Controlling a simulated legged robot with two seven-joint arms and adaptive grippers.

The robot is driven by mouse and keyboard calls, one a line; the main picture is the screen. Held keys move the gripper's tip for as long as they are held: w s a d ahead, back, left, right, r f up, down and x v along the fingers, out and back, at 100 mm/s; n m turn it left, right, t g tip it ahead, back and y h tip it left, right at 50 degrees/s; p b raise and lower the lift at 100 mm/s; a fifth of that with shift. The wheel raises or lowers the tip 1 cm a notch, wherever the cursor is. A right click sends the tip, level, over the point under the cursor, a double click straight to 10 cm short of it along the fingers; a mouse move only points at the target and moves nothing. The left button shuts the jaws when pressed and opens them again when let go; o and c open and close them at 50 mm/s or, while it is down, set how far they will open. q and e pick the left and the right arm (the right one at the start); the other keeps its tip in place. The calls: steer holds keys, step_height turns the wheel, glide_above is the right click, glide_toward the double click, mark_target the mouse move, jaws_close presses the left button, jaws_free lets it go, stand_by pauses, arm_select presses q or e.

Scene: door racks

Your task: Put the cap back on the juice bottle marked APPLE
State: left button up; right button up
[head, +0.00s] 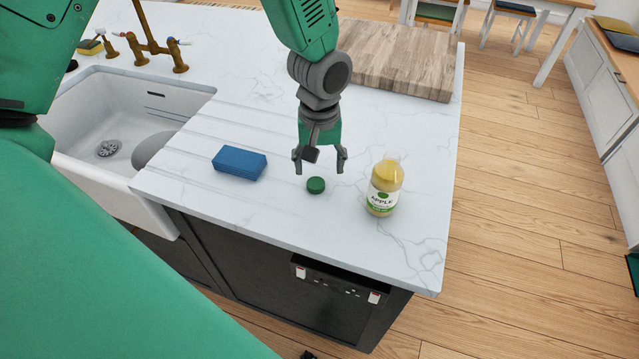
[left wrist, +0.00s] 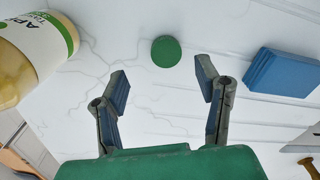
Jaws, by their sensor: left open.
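The green cap (head: 316,185) lies flat on the white marble counter. The juice bottle marked APPLE (head: 384,188) stands upright and uncapped to the right of the cap, with pale yellow juice inside. My left gripper (head: 320,168) is open and empty just above and behind the cap, not touching it. In the left wrist view the cap (left wrist: 166,51) shows beyond and between the two open fingertips (left wrist: 163,85), and the bottle (left wrist: 32,55) is at the upper left, partly cut off. My right gripper is not in view.
A blue sponge (head: 239,163) lies left of the cap and also shows in the left wrist view (left wrist: 284,72). A white sink (head: 125,120) with a brass tap is at the left. A wooden board (head: 395,62) lies behind. The counter's front edge is close to the bottle and cap.

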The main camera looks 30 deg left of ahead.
mark_target(313, 183)
arm_select(q)
steer(key=shift+s+d+f, duration=0.1)
steer(key=shift+f, duration=0.2)
steer(key=f, duration=0.2)
steer(key=a+f, duration=0.1)
steer(key=f, duration=0.1)
steer(key=shift+s+a+f+p, duration=0.15)
steer(key=shift+a+f+p, duration=0.05)
steer(key=shift+f+p, duration=0.2)
steer(key=shift+a+f, duration=0.15)
steer(key=shift+d, duration=0.7)
steer(key=shift+c, duration=1.1)
steer(key=shift+d+r, duration=0.2)
steer(key=shift+d, duration=0.05)
steer(key=c, duration=0.5)
steer(key=shift+a, duration=0.55)
steer(key=shift+c, duration=0.2)
steer(key=shift+a+r, duration=0.2)
steer(key=shift+a, duration=0.05)
steer(key=r, duration=0.5)
steer(key=d+r, duration=0.1)
steer(key=r, duration=0.2)
steer(key=shift+d+r, duration=0.1)
steer(key=shift+r, duration=0.25)
steer(key=shift+a+r, duration=0.35)
steer(key=shift+a, duration=0.1)
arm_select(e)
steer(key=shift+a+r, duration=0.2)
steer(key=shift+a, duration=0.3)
